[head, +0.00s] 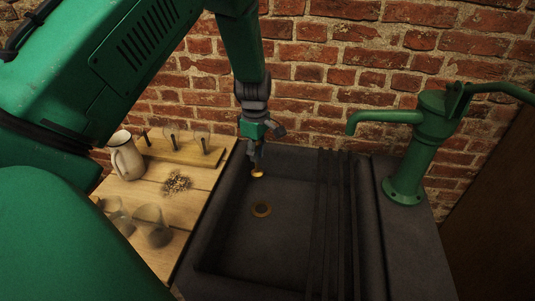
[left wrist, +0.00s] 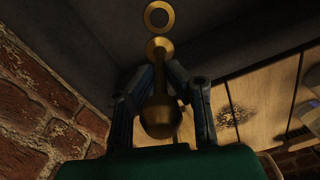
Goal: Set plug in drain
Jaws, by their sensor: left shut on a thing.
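A brass plug (head: 258,173) hangs from my left gripper (head: 256,157) over the dark stone sink (head: 285,245). In the left wrist view, my left gripper (left wrist: 160,88) is shut on the plug (left wrist: 160,118), with a finger on each side of its stem. The plug's round knob is toward the camera and its flat disc points away. The drain (head: 261,210) is a brass ring in the sink floor, nearer the front than the plug in the head view. In the left wrist view the drain (left wrist: 159,15) is beyond the plug's disc, apart from it. My right gripper is not in view.
A green hand pump (head: 415,145) stands right of the sink. Dark ribs (head: 335,225) run along the sink's right part. A brick wall is behind.

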